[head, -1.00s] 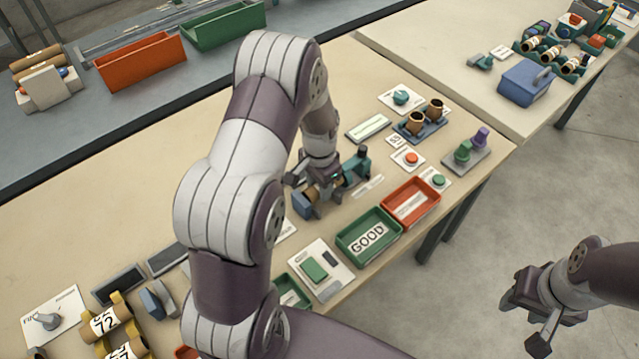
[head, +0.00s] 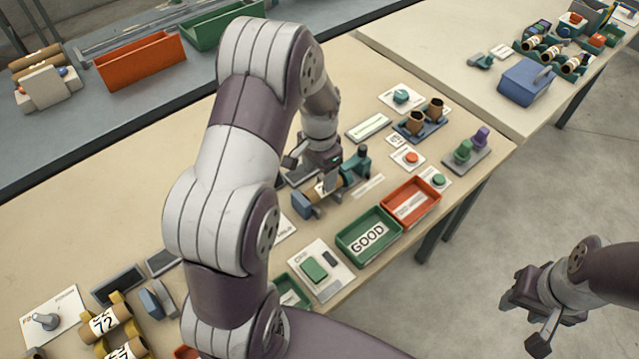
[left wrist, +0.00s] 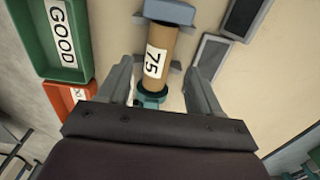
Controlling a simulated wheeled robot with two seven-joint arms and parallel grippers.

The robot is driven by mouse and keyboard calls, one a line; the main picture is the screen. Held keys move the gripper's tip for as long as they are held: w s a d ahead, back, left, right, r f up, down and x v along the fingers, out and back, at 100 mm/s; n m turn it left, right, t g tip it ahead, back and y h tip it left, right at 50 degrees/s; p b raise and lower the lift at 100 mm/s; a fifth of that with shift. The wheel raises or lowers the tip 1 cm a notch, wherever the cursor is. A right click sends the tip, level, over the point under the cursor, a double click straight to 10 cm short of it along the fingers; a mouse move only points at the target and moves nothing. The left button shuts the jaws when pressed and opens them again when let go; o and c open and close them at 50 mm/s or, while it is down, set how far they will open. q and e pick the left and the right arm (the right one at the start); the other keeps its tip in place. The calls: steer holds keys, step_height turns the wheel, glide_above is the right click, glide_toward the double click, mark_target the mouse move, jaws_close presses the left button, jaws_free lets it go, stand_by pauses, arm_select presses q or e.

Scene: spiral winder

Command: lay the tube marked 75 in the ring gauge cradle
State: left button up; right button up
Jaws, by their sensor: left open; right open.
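The brown tube marked 75 (left wrist: 157,50) lies in the ring gauge cradle, between its blue-grey end block (left wrist: 168,12) and its teal ring end (left wrist: 152,98). In the head view the cradle (head: 304,206) stands mid-table, and the tube (head: 313,191) is partly hidden by my gripper. My left gripper (head: 325,182) is open just above the cradle. In the left wrist view its fingers (left wrist: 160,75) stand apart on either side of the tube, with gaps visible. My right gripper (head: 527,318) is open and empty over the floor, off the table.
A green GOOD bin (head: 368,238) and a red bin (head: 411,203) stand right of the cradle. Dark flat trays (left wrist: 212,62) lie on its other side. A rack of tubes, one marked 72 (head: 103,322), is at the lower left. Brown cups (head: 416,122) stand behind right.

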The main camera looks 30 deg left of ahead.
mark_target(320, 188)
arm_select(q)
step_height(320, 188, up, 7)
steer(key=s+d+n, duration=0.2)
steer(key=s+d, duration=0.2)
steer(key=s, duration=0.2)
steer(key=s+d+n+t, duration=0.1)
steer(key=s+d+n, duration=0.1)
steer(key=s+d, duration=0.2)
steer(key=s, duration=0.3)
steer(key=shift+s, duration=0.3)
steer(key=shift+s+d, duration=0.1)
